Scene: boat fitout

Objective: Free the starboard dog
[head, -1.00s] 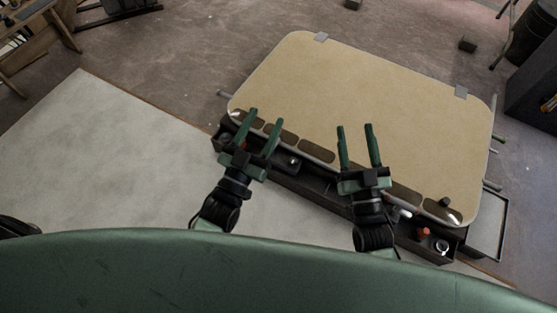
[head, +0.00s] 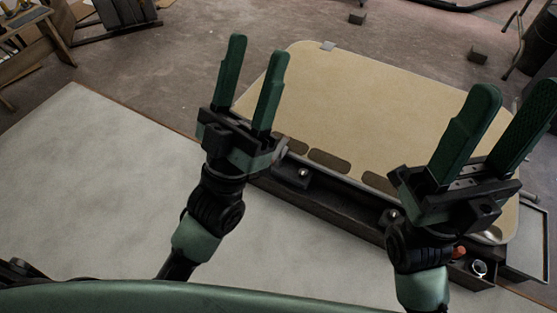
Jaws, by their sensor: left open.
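A tan panel with rounded corners and a pale rim (head: 370,105) lies in front of me, with dark oblong slots along its near edge. My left gripper (head: 256,50) is open and empty, raised in front of the panel's left side. My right gripper (head: 516,92) has its fingers apart with nothing between them, and it covers the panel's right part. A shiny metal piece (head: 494,236) shows at the panel's near right corner, partly behind my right gripper. I cannot tell which part is the starboard dog.
A dark narrow tray (head: 340,205) runs along the panel's near edge. It holds a small knob (head: 304,173), an orange-red piece (head: 459,253) and a pale ring (head: 479,268). A shallow grey tray (head: 527,243) is at the right. The pale surface (head: 90,190) at left is clear.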

